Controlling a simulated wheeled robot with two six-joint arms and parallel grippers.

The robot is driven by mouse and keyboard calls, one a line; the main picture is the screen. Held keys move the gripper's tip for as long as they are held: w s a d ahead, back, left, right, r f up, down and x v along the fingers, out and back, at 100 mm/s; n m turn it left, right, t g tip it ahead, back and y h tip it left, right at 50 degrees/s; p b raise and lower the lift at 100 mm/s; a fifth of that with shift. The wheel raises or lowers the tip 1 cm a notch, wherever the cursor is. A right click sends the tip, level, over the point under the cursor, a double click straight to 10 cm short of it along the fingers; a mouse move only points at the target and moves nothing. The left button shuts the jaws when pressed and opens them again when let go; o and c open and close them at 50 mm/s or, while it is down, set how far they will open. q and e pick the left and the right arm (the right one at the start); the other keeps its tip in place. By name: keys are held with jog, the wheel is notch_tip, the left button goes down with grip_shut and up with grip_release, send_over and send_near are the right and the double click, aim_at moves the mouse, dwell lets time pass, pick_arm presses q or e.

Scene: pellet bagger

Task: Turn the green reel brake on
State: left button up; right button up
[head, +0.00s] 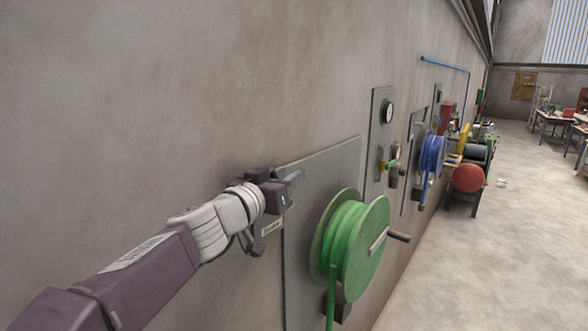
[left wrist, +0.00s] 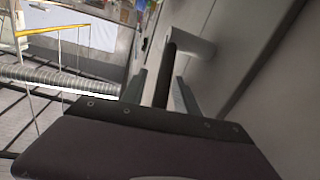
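The green reel (head: 352,250) is mounted on a grey metal panel (head: 330,165) on the wall, with a small crank handle on its front. My left gripper (head: 294,179) is at the panel's upper left, above and left of the reel. In the left wrist view, a dark lever (left wrist: 164,78) runs from a grey round pivot (left wrist: 190,46) between the two fingers of my left gripper (left wrist: 160,92). The fingers are apart, with a gap visible beside the lever. In the head view the gripper hides the lever. My right gripper is not in view.
The floor (head: 500,260) to the right is clear.

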pick_arm(q)
jog(key=shift+s+a+r, duration=0.15)
jog(key=shift+s+a, duration=0.1)
jog(key=shift+s, duration=0.2)
jog(key=shift+s+a+r, duration=0.15)
jog(key=shift+s+a, duration=0.05)
jog(key=shift+s, duration=0.35)
jog(key=c, duration=0.4)
grip_shut()
jog(key=shift+w+d+f, duration=0.1)
jog(key=shift+w+d, duration=0.05)
jog(key=shift+w, duration=0.15)
jog(key=shift+f, duration=0.25)
